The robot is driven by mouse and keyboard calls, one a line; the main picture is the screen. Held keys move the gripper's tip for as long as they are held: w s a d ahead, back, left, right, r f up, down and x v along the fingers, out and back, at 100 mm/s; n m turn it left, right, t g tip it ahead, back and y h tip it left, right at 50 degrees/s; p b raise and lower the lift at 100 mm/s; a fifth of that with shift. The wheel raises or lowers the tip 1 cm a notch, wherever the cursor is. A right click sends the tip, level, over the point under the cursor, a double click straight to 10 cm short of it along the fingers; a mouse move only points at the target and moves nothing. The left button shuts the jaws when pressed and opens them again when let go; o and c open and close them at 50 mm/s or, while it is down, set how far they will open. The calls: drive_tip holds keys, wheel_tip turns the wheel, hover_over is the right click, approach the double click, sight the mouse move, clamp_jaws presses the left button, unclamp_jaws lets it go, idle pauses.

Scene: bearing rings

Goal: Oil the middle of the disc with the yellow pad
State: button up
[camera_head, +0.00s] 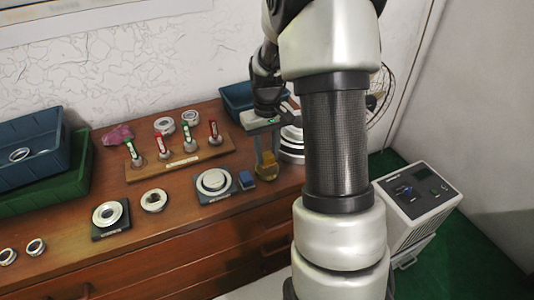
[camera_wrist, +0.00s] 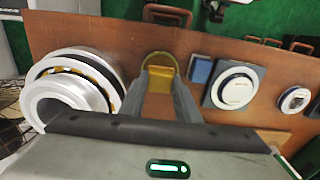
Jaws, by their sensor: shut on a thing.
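My gripper (camera_head: 266,158) is shut on the yellow pad (camera_head: 267,172), near the right end of the wooden table. In the wrist view the yellow pad (camera_wrist: 159,60) shows between the fingertips (camera_wrist: 160,78). I cannot tell whether it touches the table. A round pale metal disc (camera_head: 213,181) lies on a dark square plate (camera_head: 230,196), left of the gripper in the head view. In the wrist view the disc (camera_wrist: 236,89) is to the right, with a darker ring around its middle. A blue pad (camera_head: 247,180) sits between the disc and the gripper.
A stack of large rings (camera_head: 291,150) stands right of the gripper, partly hidden by my arm; it looms close at left in the wrist view (camera_wrist: 62,100). A wooden rack (camera_head: 190,160) with several red and green markers stands behind the disc. Loose rings lie left.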

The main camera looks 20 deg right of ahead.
sight(267, 155)
drive_tip(key=shift+r+p, duration=1.6)
drive_tip(key=shift+r, duration=0.85)
drive_tip(key=s+a+r+p, duration=0.3)
drive_tip(key=a+r+p, duration=0.6)
drive_tip(key=a+p, duration=0.2)
drive_tip(key=shift+a+r+p, duration=0.35)
drive_tip(key=shift+p, duration=0.2)
drive_tip(key=shift+s+f, duration=0.1)
drive_tip(key=shift+f, duration=0.1)
